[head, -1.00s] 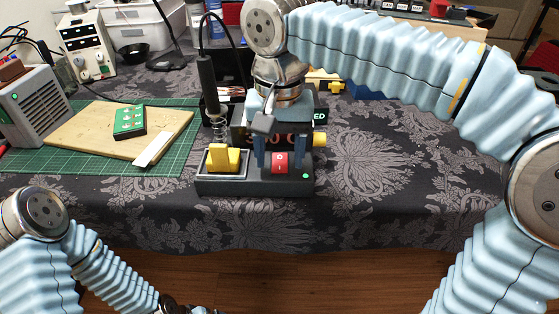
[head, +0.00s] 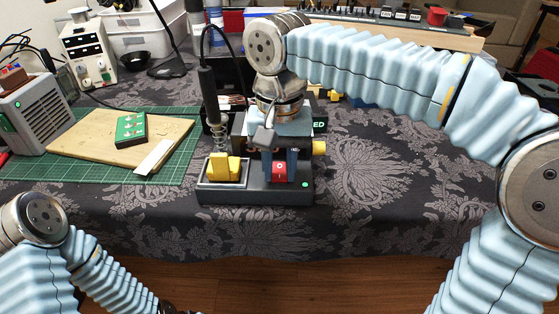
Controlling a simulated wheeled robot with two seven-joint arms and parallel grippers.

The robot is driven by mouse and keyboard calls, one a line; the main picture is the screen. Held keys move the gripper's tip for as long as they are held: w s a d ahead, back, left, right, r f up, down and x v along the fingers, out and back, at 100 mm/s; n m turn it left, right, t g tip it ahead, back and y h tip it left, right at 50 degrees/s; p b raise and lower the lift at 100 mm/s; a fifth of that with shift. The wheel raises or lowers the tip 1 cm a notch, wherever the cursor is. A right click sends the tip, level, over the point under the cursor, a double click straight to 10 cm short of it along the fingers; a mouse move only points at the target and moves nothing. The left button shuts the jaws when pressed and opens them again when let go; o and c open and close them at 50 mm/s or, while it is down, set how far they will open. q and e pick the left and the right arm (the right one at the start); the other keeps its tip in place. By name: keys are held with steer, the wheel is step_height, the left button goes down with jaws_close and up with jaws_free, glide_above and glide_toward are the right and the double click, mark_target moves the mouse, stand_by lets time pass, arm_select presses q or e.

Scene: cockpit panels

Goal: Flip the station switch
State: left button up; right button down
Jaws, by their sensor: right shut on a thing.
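The soldering station (head: 255,196) stands near the front of the cloth-covered table. Its red rocker switch (head: 279,171) is on the front, and a small green light (head: 305,185) glows to the right of it. My right gripper (head: 279,165) points down at the station, with its blue-grey fingers on either side of the red switch, shut on it. The gripper body hides much of the station's display. My left arm is low at the left, and its gripper is out of view.
A soldering iron (head: 209,90) stands in its spring holder beside a yellow sponge (head: 224,166). At left, a wooden board (head: 85,140) with a green circuit board (head: 131,128) lies on a green mat (head: 60,172). The cloth right of the station is clear.

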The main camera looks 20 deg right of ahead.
mark_target(279, 168)
steer(key=shift+w+r+g+p, duration=0.15)
steer(key=shift+r+g+p, duration=0.25)
steer(key=shift+p, duration=0.1)
steer(key=shift+w+d+f+g+y, duration=0.1)
steer(key=shift+w+f+g+y, duration=0.15)
steer(key=shift+g, duration=0.45)
steer(key=c, duration=0.8)
jaws_free()
steer(key=shift+c, duration=0.2)
steer(key=shift+r, duration=0.1)
steer(key=v, duration=0.6)
steer(key=shift+w+r, duration=0.15)
steer(key=shift+r, duration=0.5)
